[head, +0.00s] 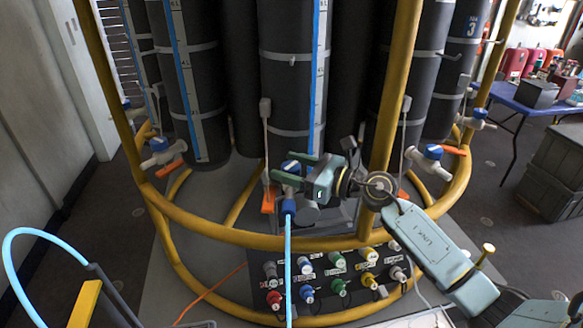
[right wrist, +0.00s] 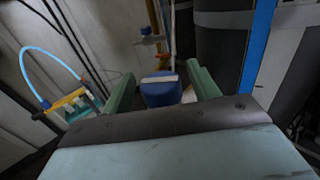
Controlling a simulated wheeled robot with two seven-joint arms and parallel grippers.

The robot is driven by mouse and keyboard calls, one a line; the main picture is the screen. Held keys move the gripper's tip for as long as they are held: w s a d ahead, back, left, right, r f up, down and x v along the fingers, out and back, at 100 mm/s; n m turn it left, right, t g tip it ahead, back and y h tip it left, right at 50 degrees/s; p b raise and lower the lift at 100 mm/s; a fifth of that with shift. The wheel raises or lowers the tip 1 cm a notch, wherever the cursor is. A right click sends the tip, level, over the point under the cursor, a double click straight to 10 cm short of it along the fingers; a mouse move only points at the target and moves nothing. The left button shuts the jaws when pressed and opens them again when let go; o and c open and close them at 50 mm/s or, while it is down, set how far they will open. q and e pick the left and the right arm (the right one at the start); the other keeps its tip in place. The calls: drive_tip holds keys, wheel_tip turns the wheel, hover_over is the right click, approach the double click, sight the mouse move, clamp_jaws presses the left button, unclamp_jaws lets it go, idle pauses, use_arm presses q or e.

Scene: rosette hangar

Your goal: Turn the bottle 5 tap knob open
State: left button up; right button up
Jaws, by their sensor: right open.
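A blue tap knob (head: 290,166) sits low in front of the middle dark grey bottle (head: 284,90); no number shows on that bottle. My right gripper (head: 296,168) is open, with its green fingers on either side of the knob. In the right wrist view the blue knob (right wrist: 162,92), with a pale stripe across its top, lies between the two open fingers (right wrist: 162,88). I cannot tell whether the fingers touch it. The tap body is partly hidden by my gripper. A light blue hose (head: 288,265) hangs from a blue fitting (head: 289,206) below. My left gripper is not in view.
A yellow tubular frame (head: 225,234) rings the bottles, with an upright (head: 395,90) close to my right arm. Other blue-knobbed taps stand left (head: 158,144) and right (head: 433,152). A panel of coloured connectors (head: 335,270) lies below. A blue table (head: 510,97) stands far right.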

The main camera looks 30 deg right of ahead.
sight(291, 165)
use_arm(q)
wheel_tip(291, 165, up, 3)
drive_tip(key=p, duration=0.3)
use_arm(e)
wheel_tip(291, 165, up, 10)
drive_tip(key=shift+f, duration=0.15)
